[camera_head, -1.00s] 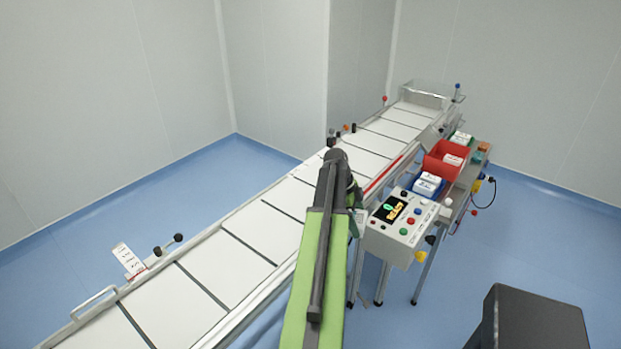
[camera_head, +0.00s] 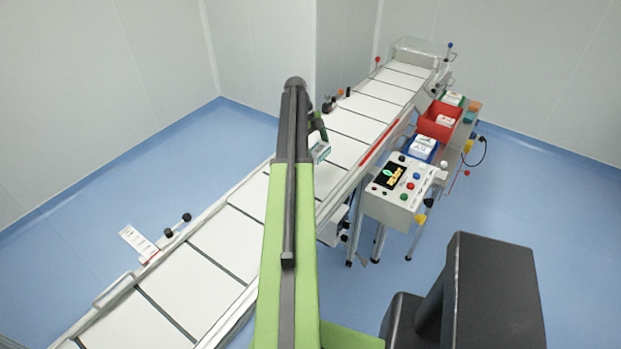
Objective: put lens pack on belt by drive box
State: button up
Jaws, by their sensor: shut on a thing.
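My gripper (camera_head: 317,135) is past the far end of my green arm, above the white conveyor belt (camera_head: 212,243). It is shut on a small white and green pack (camera_head: 321,151), which appears to be the lens pack. The pack is tilted and seems to hang over the middle stretch of the belt. I cannot tell its exact height above the surface. My arm hides part of the belt and of the gripper. A grey box (camera_head: 333,227) at the belt's near side, partly behind my arm, may be the drive box.
A control box (camera_head: 401,187) with a lit display and coloured buttons stands right of the belt. Behind it are a blue bin (camera_head: 421,149) and a red bin (camera_head: 438,121) with packs. Small black knobs (camera_head: 178,226) and a white card (camera_head: 138,243) stand at the belt's left edge.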

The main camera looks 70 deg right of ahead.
jog(key=a+f+b, duration=0.1)
jog(key=a, duration=0.1)
jog(key=a+f, duration=0.1)
jog(key=a, duration=0.1)
jog(key=w+a+f+b, duration=0.1)
jog(key=a+f, duration=0.1)
jog(key=shift+b, duration=0.35)
notch_tip(320, 180, down, 4)
jog(key=b, duration=0.4)
jog(key=shift+d, duration=0.1)
jog(key=shift+r, duration=0.1)
jog(key=o, duration=1.2)
jog(key=shift+o, duration=0.2)
